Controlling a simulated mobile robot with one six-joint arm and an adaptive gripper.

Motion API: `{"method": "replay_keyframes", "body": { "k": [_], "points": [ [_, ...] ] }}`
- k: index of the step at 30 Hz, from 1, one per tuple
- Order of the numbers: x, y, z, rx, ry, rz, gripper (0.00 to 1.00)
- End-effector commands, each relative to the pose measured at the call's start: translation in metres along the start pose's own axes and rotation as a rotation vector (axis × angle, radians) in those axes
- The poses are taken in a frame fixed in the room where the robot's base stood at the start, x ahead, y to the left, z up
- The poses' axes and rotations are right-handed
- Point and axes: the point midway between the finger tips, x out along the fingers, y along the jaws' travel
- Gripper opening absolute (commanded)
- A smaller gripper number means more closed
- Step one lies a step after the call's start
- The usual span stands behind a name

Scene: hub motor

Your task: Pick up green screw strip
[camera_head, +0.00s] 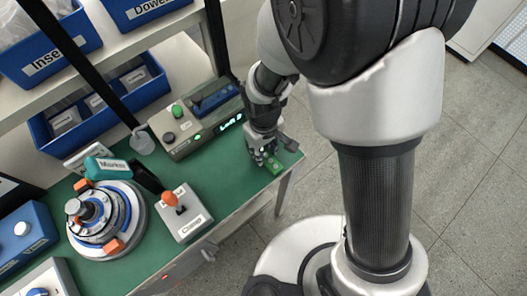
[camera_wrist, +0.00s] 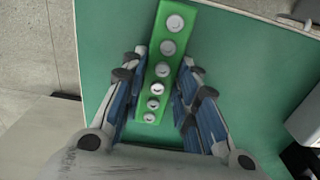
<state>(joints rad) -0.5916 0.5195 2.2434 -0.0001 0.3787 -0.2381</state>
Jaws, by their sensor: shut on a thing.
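The green screw strip (camera_wrist: 167,57) is a long narrow green bar with a row of several round silver screw heads. In the wrist view it runs from the top centre down between the fingers of my gripper (camera_wrist: 160,92). My fingers have blue pads and stand along both long sides of the strip, shut on it. In the head view my gripper (camera_head: 262,155) is low over the right corner of the green worktop, and part of the strip (camera_head: 273,165) shows below it. I cannot tell whether the strip touches the worktop.
The green worktop (camera_head: 225,195) ends close to my gripper, with grey floor beyond. A control box (camera_head: 190,132), a Clamp box with an orange lever (camera_head: 183,213), a teal marker (camera_head: 107,165) and a round hub motor fixture (camera_head: 100,220) stand to the left. Blue bins (camera_head: 45,55) line the shelves.

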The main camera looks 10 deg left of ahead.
Motion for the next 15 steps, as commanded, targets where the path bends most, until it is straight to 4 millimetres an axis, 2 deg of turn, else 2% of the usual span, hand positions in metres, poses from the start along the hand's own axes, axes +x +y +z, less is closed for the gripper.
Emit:
{"method": "replay_keyframes", "body": {
  "k": [3,11,15],
  "points": [
    [0.0,0.0,0.0,0.0,0.0,0.0,0.03],
    [-0.001,0.0,0.0,0.0,0.001,0.0,0.02],
    [-0.01,0.0,-0.001,0.0,0.001,0.0,0.02]
  ]
}}
